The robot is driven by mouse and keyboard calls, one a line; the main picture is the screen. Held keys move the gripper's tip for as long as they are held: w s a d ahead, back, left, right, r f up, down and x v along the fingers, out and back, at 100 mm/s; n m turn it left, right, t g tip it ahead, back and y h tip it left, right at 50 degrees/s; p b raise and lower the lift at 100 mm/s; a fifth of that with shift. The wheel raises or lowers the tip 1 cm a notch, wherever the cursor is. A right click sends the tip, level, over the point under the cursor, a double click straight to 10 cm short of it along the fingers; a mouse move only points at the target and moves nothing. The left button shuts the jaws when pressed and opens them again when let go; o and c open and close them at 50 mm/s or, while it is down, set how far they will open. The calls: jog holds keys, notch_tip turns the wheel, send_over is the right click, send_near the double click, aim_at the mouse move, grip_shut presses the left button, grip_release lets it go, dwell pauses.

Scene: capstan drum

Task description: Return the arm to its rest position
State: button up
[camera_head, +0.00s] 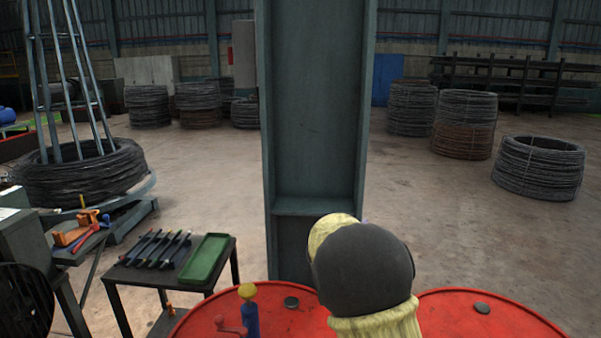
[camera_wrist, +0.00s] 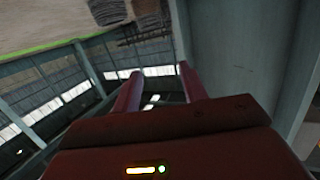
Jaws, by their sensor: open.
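My gripper (camera_wrist: 160,72) shows in the wrist view. Its two dark red fingers stand apart with nothing between them. Beyond them are the hall's bright windows and a grey-green steel surface, tilted in the picture. In the head view my arm, dark grey and cream, rises at the bottom centre in front of the steel column (camera_head: 318,100). I cannot make out my gripper in that view.
Two red drums (camera_head: 490,322) stand close at the bottom; a blue tool with a yellow top (camera_head: 250,318) is at the left one. Left is a dark table (camera_head: 222,262) with a green tray (camera_head: 206,258). Wire coils (camera_head: 540,168) stand on the open floor.

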jog(key=s+f+n+g+y, duration=0.1)
jog(key=s+f+g, duration=0.3)
jog(key=s, duration=0.8)
jog(key=s+d+f+n+g+y, duration=0.1)
jog(key=s+f+n+g+y, duration=0.1)
jog(key=s+f, duration=0.5)
jog(key=s+f+n+g+y, duration=0.2)
jog(key=s+f+g+y, duration=0.2)
jog(key=s, duration=1.4)
jog(key=shift+d+f+g, duration=0.2)
jog(key=shift+f+g, duration=0.45)
jog(key=shift+g, duration=0.25)
